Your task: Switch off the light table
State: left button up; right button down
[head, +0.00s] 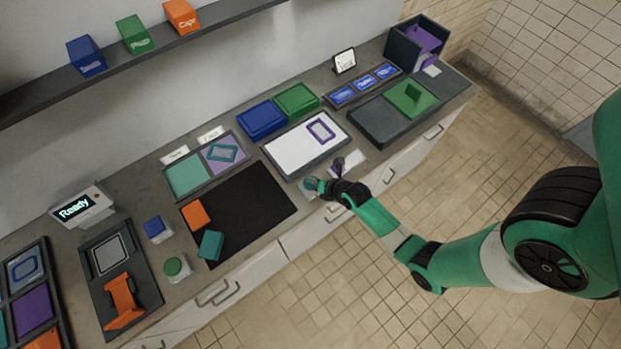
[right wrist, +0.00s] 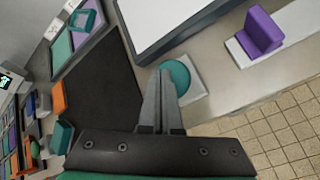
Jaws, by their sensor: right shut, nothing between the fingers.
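The light table (head: 285,152) has a bright white panel in a dark frame and lies on the counter with a purple rectangular outline on it. Its edge shows at the top of the right wrist view (right wrist: 170,25). A round teal button (right wrist: 182,77) on a pale square base is in front of it. A purple raised piece (right wrist: 262,30) on a white plate is to the button's right. My right gripper (right wrist: 160,75) is shut and empty, its fingertips overlapping the button's left side in view; I cannot tell whether they touch it. My left gripper is not in view.
A black mat (head: 250,205) with an orange block (head: 196,214) and a teal block (head: 210,246) lies left of the light table. Blue and green boxes (head: 296,100) stand behind it. A dark tray (head: 375,125) is to its right. Drawer handles line the counter front.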

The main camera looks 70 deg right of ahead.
jog(key=shift+r, duration=0.25)
notch_tip(320, 180, up, 6)
jog(key=p, duration=0.5)
jog(key=shift+p, duration=0.35)
jog(key=shift+f, duration=0.15)
jog(key=shift+a, duration=0.1)
